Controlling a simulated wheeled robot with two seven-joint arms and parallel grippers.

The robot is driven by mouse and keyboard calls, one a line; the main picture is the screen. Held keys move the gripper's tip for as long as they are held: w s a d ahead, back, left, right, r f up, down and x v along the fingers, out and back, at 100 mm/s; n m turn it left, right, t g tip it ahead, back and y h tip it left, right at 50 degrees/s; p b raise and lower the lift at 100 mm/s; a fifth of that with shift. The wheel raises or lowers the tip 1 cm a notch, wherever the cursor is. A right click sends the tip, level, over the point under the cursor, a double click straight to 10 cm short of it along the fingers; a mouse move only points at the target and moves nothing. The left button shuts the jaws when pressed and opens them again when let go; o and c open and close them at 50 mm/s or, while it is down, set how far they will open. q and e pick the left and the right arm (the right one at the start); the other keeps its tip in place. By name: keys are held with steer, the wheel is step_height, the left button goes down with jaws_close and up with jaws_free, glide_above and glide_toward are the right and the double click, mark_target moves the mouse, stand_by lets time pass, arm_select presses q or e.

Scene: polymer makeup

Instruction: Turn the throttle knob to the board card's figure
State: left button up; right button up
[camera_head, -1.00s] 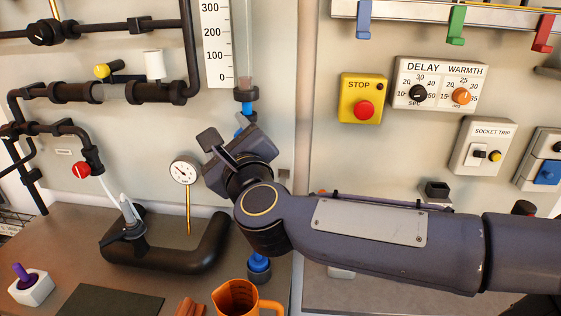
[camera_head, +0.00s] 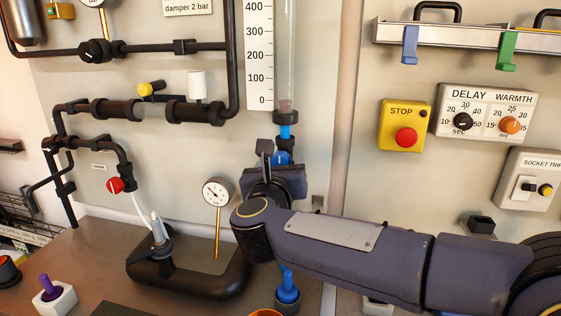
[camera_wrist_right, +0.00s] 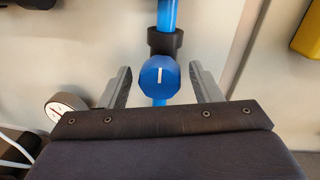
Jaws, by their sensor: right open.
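The throttle knob is a blue faceted knob with a white pointer mark (camera_wrist_right: 160,77) on a blue vertical pipe in the right wrist view. Its mark stands nearly upright. My right gripper (camera_wrist_right: 161,72) is open, with one finger on each side of the knob and a visible gap to both. In the head view my right gripper (camera_head: 277,165) covers most of the knob, below the scale tube (camera_head: 286,60). The scale (camera_head: 259,55) shows figures from 0 to 400. A card (camera_head: 188,7) at the top edge reads "damper 2 bar"; its upper part is cut off. My left gripper is not in view.
A round gauge (camera_head: 217,192) on a brass stem stands left of my right gripper. A black curved pipe (camera_head: 190,284) lies below. A yellow stop box (camera_head: 404,125) and a delay/warmth panel (camera_head: 487,112) are on the wall to the right.

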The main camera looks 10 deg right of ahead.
steer(key=c, duration=1)
steer(key=shift+o, duration=0.2)
steer(key=shift+n, duration=0.3)
